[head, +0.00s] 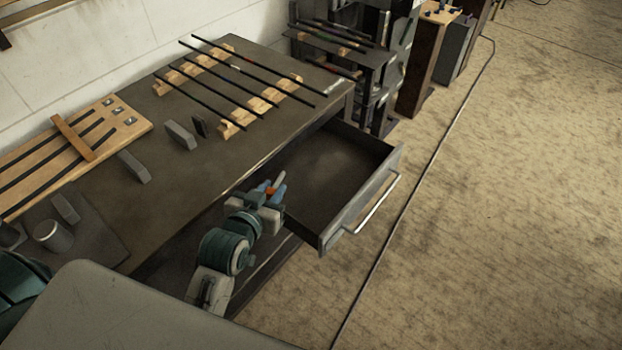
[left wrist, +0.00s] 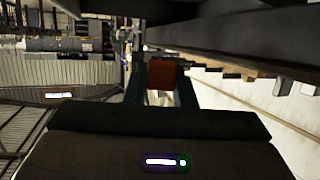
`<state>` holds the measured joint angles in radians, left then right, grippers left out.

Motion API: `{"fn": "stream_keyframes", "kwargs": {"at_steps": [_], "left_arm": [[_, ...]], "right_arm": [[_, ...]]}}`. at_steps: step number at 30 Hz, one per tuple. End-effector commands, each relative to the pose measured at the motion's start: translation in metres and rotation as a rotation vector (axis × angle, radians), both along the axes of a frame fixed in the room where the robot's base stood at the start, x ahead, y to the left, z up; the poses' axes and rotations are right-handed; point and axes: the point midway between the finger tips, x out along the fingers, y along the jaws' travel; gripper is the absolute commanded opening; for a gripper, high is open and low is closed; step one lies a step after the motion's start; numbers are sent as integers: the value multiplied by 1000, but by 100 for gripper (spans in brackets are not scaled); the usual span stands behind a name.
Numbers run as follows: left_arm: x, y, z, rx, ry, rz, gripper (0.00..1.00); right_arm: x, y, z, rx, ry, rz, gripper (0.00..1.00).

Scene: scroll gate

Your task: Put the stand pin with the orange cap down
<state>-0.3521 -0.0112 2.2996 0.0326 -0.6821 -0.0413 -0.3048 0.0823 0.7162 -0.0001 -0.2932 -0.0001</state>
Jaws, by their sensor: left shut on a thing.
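My left gripper (head: 274,190) is shut on the stand pin with the orange cap (head: 270,191). Only a small orange patch of the pin shows between the blue-grey fingers in the head view. In the left wrist view the orange cap (left wrist: 161,75) shows as a dull red-orange block between the fingers, and the rest of the pin is hidden. The gripper is beside the table's front edge, at the left end of the open drawer (head: 340,165). I cannot tell its height over the drawer. My right gripper is not in view.
The table (head: 185,200) carries wooden racks (head: 262,105) with dark rods, a wooden board (head: 100,125) and several grey blocks. The visible drawer floor looks clear. Its front panel and handle (head: 375,203) stick out over open floor. Shelving (head: 350,60) stands behind.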

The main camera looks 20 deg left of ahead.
Motion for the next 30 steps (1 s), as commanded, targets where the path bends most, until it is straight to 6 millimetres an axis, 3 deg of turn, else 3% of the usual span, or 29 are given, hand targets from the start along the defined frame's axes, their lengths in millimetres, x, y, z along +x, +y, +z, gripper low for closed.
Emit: {"fn": "stream_keyframes", "kwargs": {"at_steps": [1,3,8,13,24,30], "left_arm": [[-9,1,-24,-1,-1,14,0],[-18,3,-38,-1,-12,28,0],[-20,3,-50,-1,-29,42,0],[14,-1,-49,-3,-34,44,0],[109,-12,-59,-2,-29,42,0],[132,-15,-63,-3,-29,43,0]], "right_arm": [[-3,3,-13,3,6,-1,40],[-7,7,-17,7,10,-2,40],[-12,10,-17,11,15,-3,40],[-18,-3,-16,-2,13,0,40],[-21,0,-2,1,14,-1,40],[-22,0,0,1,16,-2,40]]}}
